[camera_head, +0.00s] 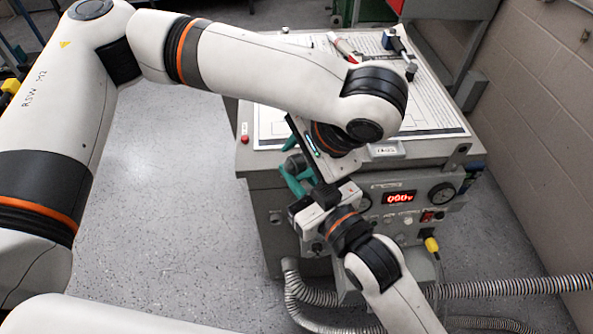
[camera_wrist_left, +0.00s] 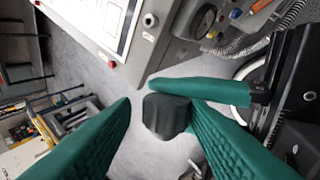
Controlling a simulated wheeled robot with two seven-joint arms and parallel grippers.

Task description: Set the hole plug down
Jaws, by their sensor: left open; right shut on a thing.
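The hole plug (camera_wrist_left: 167,116) is a dark grey, ribbed, knob-like piece, held in the air off the front left corner of the grey cabinet. In the head view it shows as a small dark shape (camera_head: 296,164), partly hidden by the grippers. My right gripper (camera_head: 293,181) is shut on the plug; one of its green fingers reaches the plug from the right in the left wrist view. My left gripper (camera_wrist_left: 160,107) is open, its two green fingers on either side of the plug. Contact between the left fingers and the plug cannot be told.
The grey cabinet (camera_head: 255,165) carries a printed white sheet (camera_head: 435,110) with small tools at the back. Its front has a red display (camera_head: 401,198), a gauge and a yellow connector (camera_head: 431,244). Ribbed hoses (camera_head: 510,288) run low at the right. A block wall (camera_head: 545,110) stands right.

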